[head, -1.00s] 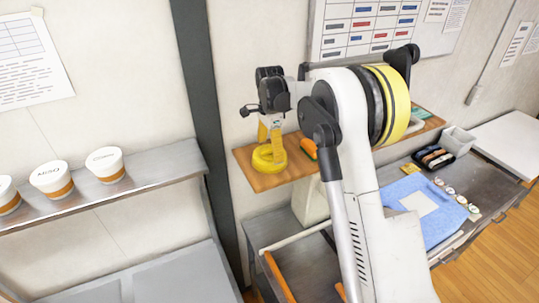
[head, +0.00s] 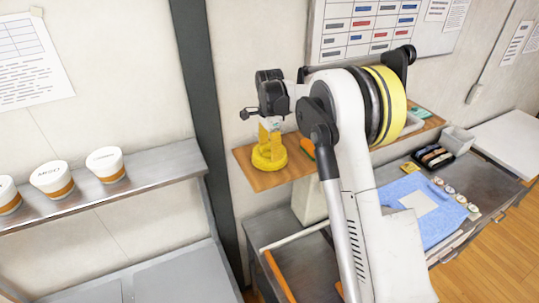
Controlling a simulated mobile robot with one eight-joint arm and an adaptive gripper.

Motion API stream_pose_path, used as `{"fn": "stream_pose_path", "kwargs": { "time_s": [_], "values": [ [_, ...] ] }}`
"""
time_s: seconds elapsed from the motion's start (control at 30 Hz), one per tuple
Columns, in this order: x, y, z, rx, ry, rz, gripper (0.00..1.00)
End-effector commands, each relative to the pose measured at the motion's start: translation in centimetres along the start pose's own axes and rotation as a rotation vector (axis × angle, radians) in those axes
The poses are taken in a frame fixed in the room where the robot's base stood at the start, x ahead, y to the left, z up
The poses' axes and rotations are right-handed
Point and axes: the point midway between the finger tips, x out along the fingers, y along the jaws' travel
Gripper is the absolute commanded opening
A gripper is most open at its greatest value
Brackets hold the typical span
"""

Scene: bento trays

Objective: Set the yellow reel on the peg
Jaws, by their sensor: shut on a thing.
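The yellow reel (head: 269,162) is low and round and sits at the left end of the wooden shelf (head: 256,181) in the head view. My gripper (head: 270,146) points down from above and is shut on the reel. The fingers cover part of the reel's top and middle. The reel looks level and appears to be at the shelf surface; any small gap beneath it is too small to tell. I cannot make out the peg.
An orange and green item (head: 306,146) lies just right of the reel, partly behind my arm. A dark post (head: 205,110) stands left of the shelf. Paper cups (head: 106,164) line a metal shelf. A blue mat (head: 440,228) lies on the lower counter.

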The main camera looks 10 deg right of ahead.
Motion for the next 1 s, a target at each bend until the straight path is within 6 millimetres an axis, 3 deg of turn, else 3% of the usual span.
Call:
{"fn": "stream_pose_path", "kwargs": {
  "time_s": [0.3,0.43,1.0],
  "values": [
    [-6.3,0.0,0.0,0.0,0.0,0.0,0.31],
    [-8.2,0.3,0.0,0.0,0.0,0.0,0.31],
    [-9.6,7.7,0.0,0.001,0.0,0.0,0.31]
  ]
}}
